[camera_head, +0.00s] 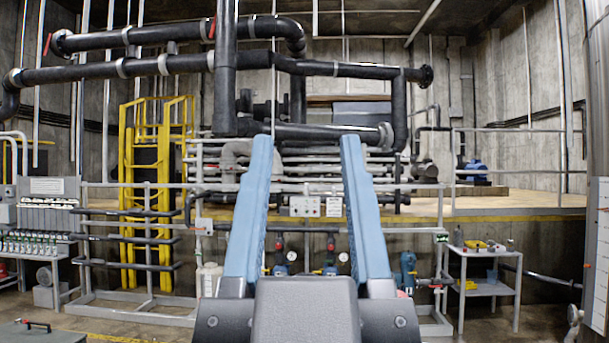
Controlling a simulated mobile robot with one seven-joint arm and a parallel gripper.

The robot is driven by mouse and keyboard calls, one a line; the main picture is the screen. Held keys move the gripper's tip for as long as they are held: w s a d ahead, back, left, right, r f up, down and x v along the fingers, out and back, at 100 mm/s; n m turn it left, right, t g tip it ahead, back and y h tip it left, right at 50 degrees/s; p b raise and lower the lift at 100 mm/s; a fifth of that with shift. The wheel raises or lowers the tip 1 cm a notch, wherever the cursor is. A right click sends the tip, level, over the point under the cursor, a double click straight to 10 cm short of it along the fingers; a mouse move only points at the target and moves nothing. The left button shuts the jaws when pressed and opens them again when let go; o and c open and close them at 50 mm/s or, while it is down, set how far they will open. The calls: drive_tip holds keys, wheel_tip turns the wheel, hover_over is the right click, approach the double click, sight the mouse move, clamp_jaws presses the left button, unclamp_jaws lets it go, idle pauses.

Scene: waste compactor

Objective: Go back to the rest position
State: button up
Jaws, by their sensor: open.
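My gripper (306,145) is in the lower middle of the head view, pointing forward and slightly up. Its two long light-blue fingers stand wide apart with nothing between them. The dark grey gripper body fills the bottom centre. Through the gap I see grey pipes and a small white panel (315,206) on the far structure. The fingers look clear of everything around them, but the exact distance to the pipes behind cannot be told.
A metal railing (150,250) and a yellow ladder frame (128,190) stand on the left. A valve rack (40,215) is at far left. A small metal table (487,286) stands on the right. Large black pipes (150,66) run overhead. A raised platform (520,203) lies behind.

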drive_tip(key=shift+w, duration=0.1)
wheel_tip(320, 180, down, 5)
drive_tip(key=b, duration=0.5)
drive_tip(key=shift+f, duration=0.1)
idle(0.6)
